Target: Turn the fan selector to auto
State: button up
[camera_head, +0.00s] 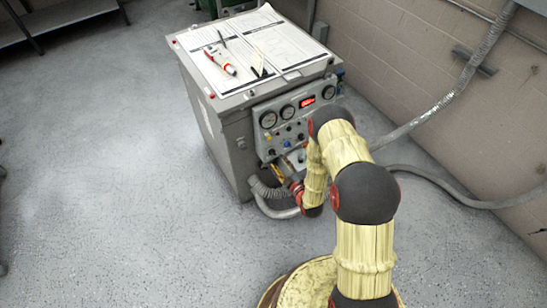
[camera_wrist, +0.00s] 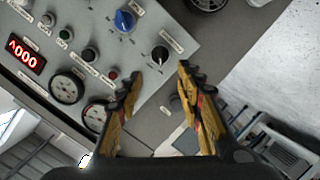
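The grey control panel (camera_wrist: 200,40) fills the upper left of the wrist view. It carries a blue rotary knob (camera_wrist: 125,19) and a black rotary knob (camera_wrist: 160,53) with a light pointer mark. Their labels are too small to read, so I cannot tell which is the fan selector. My gripper (camera_wrist: 159,66) is open and empty, its two gold fingers apart. The black knob appears in the gap between the fingertips; contact is not visible. In the head view the blue knob (camera_head: 286,143) shows on the cabinet front, and my arm hides part of the panel.
A red display (camera_wrist: 26,54), round gauges (camera_wrist: 68,86) and small buttons sit on the panel. Papers (camera_head: 245,45) and a red-white tool (camera_head: 221,61) lie on the cabinet (camera_head: 215,130). A grey hose (camera_head: 450,95) runs along the wall.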

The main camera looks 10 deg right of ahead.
aim_at(272, 154)
jog(key=b+x, duration=0.2)
jog(key=x, duration=0.4)
jog(key=shift+f, duration=0.15)
jog(key=shift+w+a+f, duration=0.1)
jog(key=shift+w, duration=0.55)
jog(key=shift+c, duration=0.4)
grip_shut()
